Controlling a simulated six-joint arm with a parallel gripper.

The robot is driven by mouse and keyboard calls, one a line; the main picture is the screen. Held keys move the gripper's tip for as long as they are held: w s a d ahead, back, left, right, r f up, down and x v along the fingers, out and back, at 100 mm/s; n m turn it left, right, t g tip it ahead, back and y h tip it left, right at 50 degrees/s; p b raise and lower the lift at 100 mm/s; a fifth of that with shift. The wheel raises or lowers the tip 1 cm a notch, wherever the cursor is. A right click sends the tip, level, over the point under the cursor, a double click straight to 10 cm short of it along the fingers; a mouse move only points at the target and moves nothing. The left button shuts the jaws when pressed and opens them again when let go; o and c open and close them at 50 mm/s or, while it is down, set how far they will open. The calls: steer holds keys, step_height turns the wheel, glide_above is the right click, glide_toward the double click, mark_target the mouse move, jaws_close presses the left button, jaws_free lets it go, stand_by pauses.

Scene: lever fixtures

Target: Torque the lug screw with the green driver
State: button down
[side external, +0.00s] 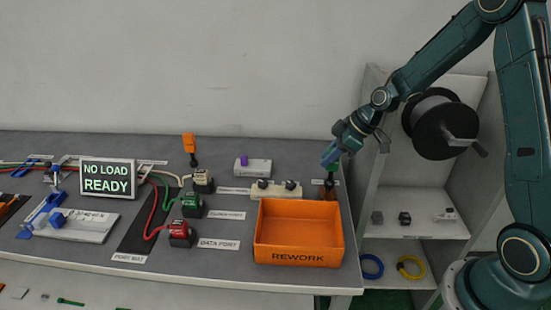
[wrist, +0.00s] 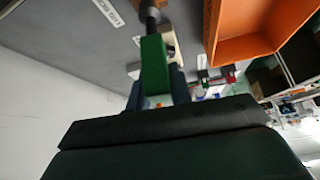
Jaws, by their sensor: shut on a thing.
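My gripper (side external: 331,157) is above the back right part of the bench, pointing down, and shut on the green driver (side external: 334,168). In the wrist view the driver's green handle (wrist: 154,65) sits between the two fingers (wrist: 155,92), with its dark shaft leading away. A cream block (side external: 276,189) with two dark round parts lies to the left of the gripper. I cannot make out the lug screw for certain.
An orange REWORK bin (side external: 299,258) stands in front of the gripper, near the bench's right edge. An orange driver (side external: 189,146) stands upright farther left. Red, green and cream connectors with cables, a READY sign (side external: 107,178) and a blue-levered fixture (side external: 70,222) fill the left side.

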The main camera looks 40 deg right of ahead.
steer(key=shift+f, duration=0.75)
stand_by(0.3)
steer(key=m+t+h, duration=0.1)
steer(key=m, duration=0.2)
steer(key=shift+w+d+m+h, duration=0.1)
steer(key=shift+m+h, duration=0.2)
steer(key=shift+h, duration=0.1)
steer(key=shift+d+m+h, duration=0.15)
steer(key=shift+m+h, duration=1.05)
steer(key=shift+m, duration=0.9)
steer(key=shift+d+m+h, duration=0.15)
steer(key=shift+m+h, duration=0.95)
steer(key=shift+m, duration=0.9)
steer(key=shift+d+m+g+h, duration=0.1)
steer(key=shift+m+g+h, duration=0.3)
steer(key=shift+m, duration=0.6)
steer(key=shift+d+m+g+h, duration=0.1)
steer(key=shift+m+g+h, duration=0.1)
steer(key=shift+m+h, duration=0.6)
steer(key=shift+r, duration=0.25)
steer(key=shift+r, duration=0.6)
steer(key=shift+y, duration=0.3)
